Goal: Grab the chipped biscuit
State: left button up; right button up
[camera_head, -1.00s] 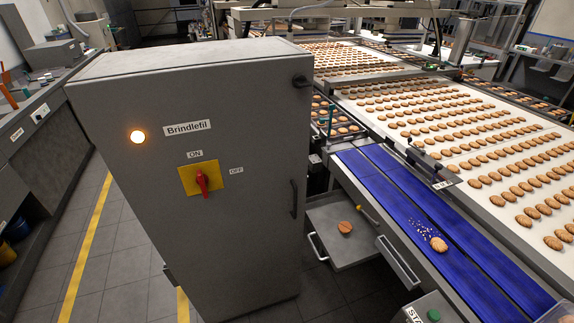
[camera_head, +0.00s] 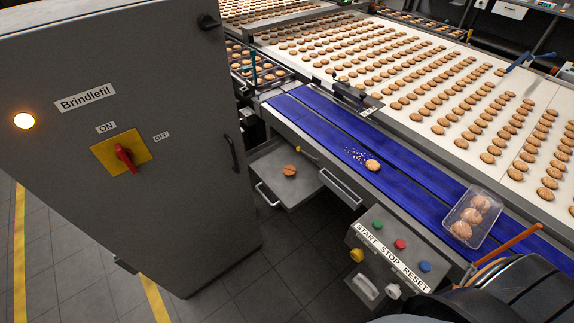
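A single biscuit (camera_head: 372,165) lies on the blue belt (camera_head: 408,188), with a scatter of pale crumbs just to its left; the chip itself is too small to make out. Another biscuit (camera_head: 290,170), with a dark line across it, lies on a grey pull-out tray (camera_head: 272,160) beside the cabinet. A clear plastic box (camera_head: 488,226) holding a few biscuits stands on the belt at the right. Neither of my grippers is in view.
A grey cabinet (camera_head: 190,200) with a red switch fills the left. A control box (camera_head: 365,240) with START, STOP and RESET buttons stands at the belt's near side. A black rounded shape (camera_head: 515,290) covers the lower right corner. Rows of biscuits lie on the white conveyor (camera_head: 455,143).

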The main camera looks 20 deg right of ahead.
aim_at(372, 165)
jog(key=u, duration=0.45)
jog(key=j+u, duration=0.15)
jog(key=u, duration=0.3)
jog(key=j+u, duration=0.1)
jog(key=u, duration=0.4)
jog(key=j+u, duration=0.1)
jog(key=u, duration=0.35)
jog(key=j+u, duration=0.1)
jog(key=u, duration=0.8)
jog(key=j+u, duration=0.1)
jog(key=u, duration=0.35)
jog(key=i+j, duration=0.15)
jog(key=z, duration=0.55)
jog(key=j+z, duration=0.1)
jog(key=z, duration=1.05)
jog(key=j+z, duration=0.1)
jog(key=z, duration=1.05)
jog(key=k+z, duration=0.1)
jog(key=z, duration=1.6)
jog(key=k+l, duration=0.05)
